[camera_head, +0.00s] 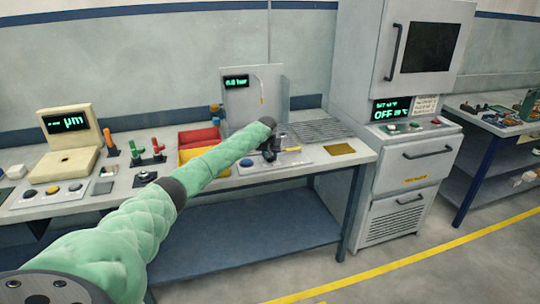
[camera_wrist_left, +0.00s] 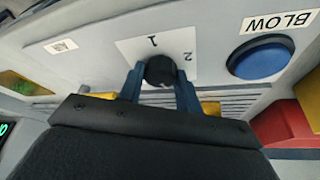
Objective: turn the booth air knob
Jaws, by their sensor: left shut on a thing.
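The booth air knob (camera_wrist_left: 160,70) is a round black knob on a white plate (camera_wrist_left: 128,48) marked 1 and 2, seen in the left wrist view. My left gripper (camera_wrist_left: 160,84) has its two dark blue fingers on either side of the knob and is shut on it. In the head view my left gripper (camera_head: 269,152) reaches the panel in front of the booth (camera_head: 252,104), and it mostly hides the knob there. The booth's small green display (camera_head: 236,82) reads about 0.0 bar. My right gripper is not in view.
A blue BLOW button (camera_wrist_left: 262,58) is beside the knob. A red bin (camera_head: 198,137) and yellow bin (camera_head: 190,155) stand left of the booth. A slatted grate (camera_head: 320,131) lies right of it. A grey oven cabinet (camera_head: 412,160) stands farther right.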

